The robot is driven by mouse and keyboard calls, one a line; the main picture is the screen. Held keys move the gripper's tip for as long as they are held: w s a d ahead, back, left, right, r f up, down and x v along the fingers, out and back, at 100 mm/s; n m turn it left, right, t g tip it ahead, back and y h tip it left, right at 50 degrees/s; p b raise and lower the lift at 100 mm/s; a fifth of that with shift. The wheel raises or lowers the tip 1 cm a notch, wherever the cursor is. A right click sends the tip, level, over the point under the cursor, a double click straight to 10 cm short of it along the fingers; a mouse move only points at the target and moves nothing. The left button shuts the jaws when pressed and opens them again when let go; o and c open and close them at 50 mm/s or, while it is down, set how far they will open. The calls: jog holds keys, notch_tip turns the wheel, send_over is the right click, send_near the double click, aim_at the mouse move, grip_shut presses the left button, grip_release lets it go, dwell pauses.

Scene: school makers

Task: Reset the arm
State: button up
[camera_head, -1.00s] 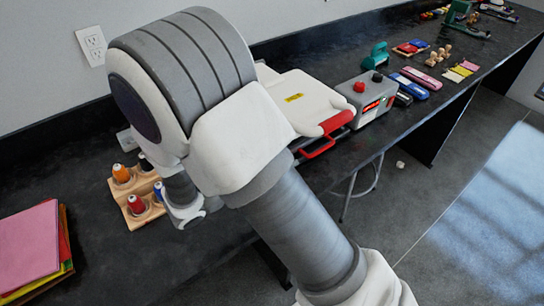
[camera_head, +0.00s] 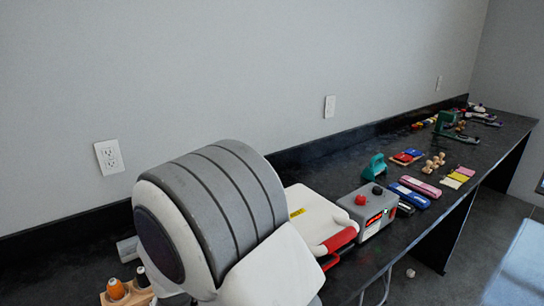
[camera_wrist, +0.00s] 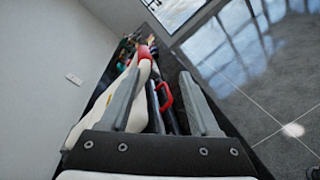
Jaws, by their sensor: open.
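My arm (camera_head: 215,215) fills the lower middle of the head view, its thick grey and white joint over the near part of the bench. My gripper shows in the wrist view (camera_wrist: 161,75), with its two grey fingers apart and nothing held between them. A white press-like device with a red-ended handle (camera_head: 338,240) stands just right of my arm in the head view. In the wrist view its white body lies beside and beyond the left finger, and a red handle (camera_wrist: 165,96) shows between the fingers, beyond them. The head view does not show my fingers clearly.
The black bench (camera_head: 300,152) runs along the wall to the far right. A grey box with red and black knobs (camera_head: 368,208), a teal tool (camera_head: 375,166) and colored cases (camera_head: 420,187) stand past the press. A wooden thread-spool rack (camera_head: 127,297) is at lower left. Open floor lies right.

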jog(key=s+d+r+m+g+y+p, duration=0.4)
jog(key=s+d+r+m+g+y, duration=0.4)
jog(key=d, duration=0.3)
jog(key=s+r+m+t+y+p, duration=0.4)
jog(key=r+m+t+y, duration=0.1)
jog(key=r, duration=0.7)
jog(key=shift+s+a+r+m+y, duration=0.15)
jog(key=shift+s+a+m+y, duration=0.2)
jog(key=shift+m+y, duration=0.4)
jog(key=shift+s+d, duration=0.15)
